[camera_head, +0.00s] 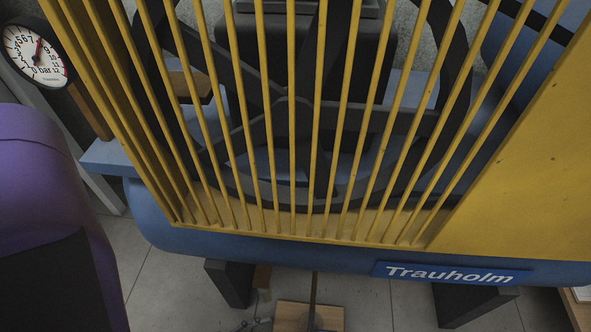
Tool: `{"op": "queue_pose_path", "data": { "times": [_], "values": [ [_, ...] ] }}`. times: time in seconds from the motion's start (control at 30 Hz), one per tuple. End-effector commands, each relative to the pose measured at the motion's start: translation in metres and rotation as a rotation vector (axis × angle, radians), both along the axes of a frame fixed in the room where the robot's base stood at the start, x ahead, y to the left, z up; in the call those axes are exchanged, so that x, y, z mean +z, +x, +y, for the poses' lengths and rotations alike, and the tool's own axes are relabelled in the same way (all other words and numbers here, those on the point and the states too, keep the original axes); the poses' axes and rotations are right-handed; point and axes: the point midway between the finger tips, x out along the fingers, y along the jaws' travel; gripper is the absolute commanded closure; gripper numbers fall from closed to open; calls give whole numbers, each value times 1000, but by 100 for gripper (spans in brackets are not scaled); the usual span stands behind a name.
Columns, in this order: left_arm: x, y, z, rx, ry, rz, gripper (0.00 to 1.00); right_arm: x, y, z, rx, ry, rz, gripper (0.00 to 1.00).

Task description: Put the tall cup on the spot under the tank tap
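The tall cup is not in view, and I cannot make out a tap or the spot under it. A blue tank (190,232) with a "Trauholm" label (450,274) lies across the picture below a yellow cage. Under the tank, at the bottom edge, a dark thin upright rod (313,288) stands in front of or over a light wooden board (290,318). A small brownish piece (263,279) hangs beside it; I cannot tell what it is. Neither of my grippers is in view.
Yellow bars (265,120) guard a large dark wheel (340,190). A round pressure gauge (36,54) is at upper left. A purple rounded shape (45,180) fills the left edge. Dark feet (231,283) support the tank. Grey tiled floor (170,290) shows below.

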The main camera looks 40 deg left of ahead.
Motion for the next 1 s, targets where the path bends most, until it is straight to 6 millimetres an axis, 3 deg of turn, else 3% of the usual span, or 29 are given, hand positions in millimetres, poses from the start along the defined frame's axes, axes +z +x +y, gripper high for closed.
{"op": "queue_pose_path", "data": {
  "times": [0.27, 0.47, 0.73, 0.87, 1.0],
  "values": [
    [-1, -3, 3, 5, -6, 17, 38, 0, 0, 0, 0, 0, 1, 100],
    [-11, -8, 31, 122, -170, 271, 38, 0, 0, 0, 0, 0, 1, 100],
    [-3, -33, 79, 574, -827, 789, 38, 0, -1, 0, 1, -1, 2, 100],
    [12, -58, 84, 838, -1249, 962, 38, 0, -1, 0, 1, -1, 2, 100],
    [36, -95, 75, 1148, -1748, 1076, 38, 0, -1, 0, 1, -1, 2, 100]
  ]
}}
